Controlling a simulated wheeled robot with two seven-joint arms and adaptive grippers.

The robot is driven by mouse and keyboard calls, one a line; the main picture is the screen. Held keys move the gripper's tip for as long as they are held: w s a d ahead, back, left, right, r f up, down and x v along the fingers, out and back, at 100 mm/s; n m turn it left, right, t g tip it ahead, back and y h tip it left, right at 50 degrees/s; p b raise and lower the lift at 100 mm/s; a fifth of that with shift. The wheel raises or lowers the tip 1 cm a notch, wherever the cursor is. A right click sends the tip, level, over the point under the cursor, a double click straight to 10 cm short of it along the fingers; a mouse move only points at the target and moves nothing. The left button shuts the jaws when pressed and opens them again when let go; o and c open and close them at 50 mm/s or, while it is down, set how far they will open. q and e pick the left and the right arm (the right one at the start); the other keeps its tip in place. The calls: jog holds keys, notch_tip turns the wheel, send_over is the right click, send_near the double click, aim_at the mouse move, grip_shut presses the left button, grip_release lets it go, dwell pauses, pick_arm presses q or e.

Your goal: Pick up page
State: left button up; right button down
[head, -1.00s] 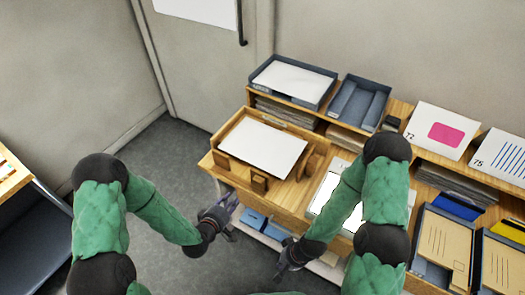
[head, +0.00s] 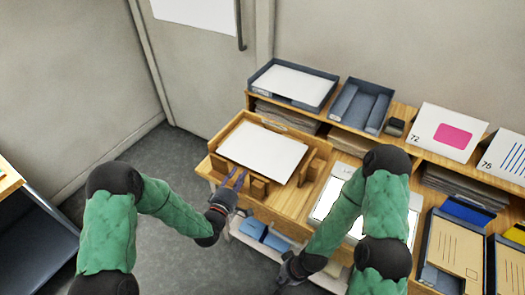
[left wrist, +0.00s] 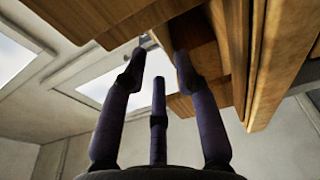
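A white page (head: 264,149) lies flat in a shallow wooden tray (head: 225,136) with small wooden blocks (head: 259,188) along its front and right sides. My left gripper (head: 236,179) is at the tray's front edge, close to the front blocks, with its fingers apart and nothing between them. In the left wrist view its fingers (left wrist: 157,68) are spread below wooden edges (left wrist: 200,50); I cannot tell whether they touch. My right gripper (head: 285,272) hangs low in front of the shelf unit, partly hidden by its own wrist; its finger state is unclear.
A grey tray with another white sheet (head: 293,84) and an empty grey tray (head: 360,105) stand behind. A white board (head: 328,197) lies partly behind my right arm. Blue boxes (head: 265,234) sit below; floor at left is clear.

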pick_arm(q)
jog(key=x, duration=0.1)
jog(key=b+x, duration=0.1)
jog(key=x, duration=0.1)
jog(key=shift+w+d+f, duration=0.25)
jog(key=shift+w+d+r, duration=0.1)
jog(key=shift+w, duration=0.2)
grip_shut()
